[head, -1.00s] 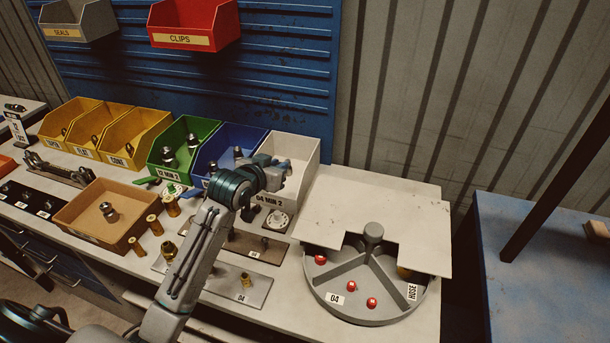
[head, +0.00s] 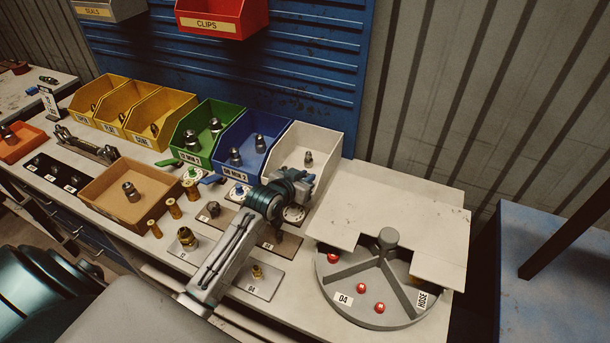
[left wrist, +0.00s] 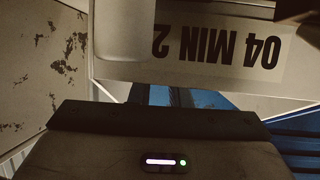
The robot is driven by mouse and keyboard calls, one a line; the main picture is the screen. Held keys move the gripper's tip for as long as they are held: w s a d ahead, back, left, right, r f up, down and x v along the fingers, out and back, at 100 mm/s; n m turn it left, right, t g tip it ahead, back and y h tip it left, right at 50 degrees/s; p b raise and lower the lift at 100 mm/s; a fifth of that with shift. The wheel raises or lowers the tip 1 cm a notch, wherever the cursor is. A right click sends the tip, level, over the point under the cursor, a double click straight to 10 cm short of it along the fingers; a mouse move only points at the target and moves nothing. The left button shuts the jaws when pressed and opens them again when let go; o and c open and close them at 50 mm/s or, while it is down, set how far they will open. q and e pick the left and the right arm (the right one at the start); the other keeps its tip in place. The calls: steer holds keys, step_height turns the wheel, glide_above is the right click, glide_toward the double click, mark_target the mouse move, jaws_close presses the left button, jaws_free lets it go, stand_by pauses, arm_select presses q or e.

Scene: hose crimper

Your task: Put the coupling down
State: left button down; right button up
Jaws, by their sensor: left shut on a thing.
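My left gripper (head: 306,180) is at the front of the white bin (head: 328,142) in the head view, pointing toward its opening. It is shut on a coupling, but its fingers and the hold are mostly hidden. A dark metal coupling (head: 308,158) shows inside the white bin just beyond the gripper; I cannot tell if this is the held one. In the left wrist view the bin's label, upside down, reads "04 MIN 2" (left wrist: 222,46), close to the gripper body. My right gripper is not in view.
The blue bin (head: 241,143) and green bin (head: 205,128) stand left of the white bin, with couplings inside. A brown tray (head: 112,205), brass sleeves and labelled plates lie in front. A round divided tray (head: 345,285) with red pieces is at right, partly under a pale cover (head: 425,215).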

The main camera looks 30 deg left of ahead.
arm_select(q)
steer(key=c, duration=1.8)
jaws_free()
steer(key=shift+f, duration=0.15)
steer(key=o, duration=0.4)
steer(key=shift+o, duration=0.2)
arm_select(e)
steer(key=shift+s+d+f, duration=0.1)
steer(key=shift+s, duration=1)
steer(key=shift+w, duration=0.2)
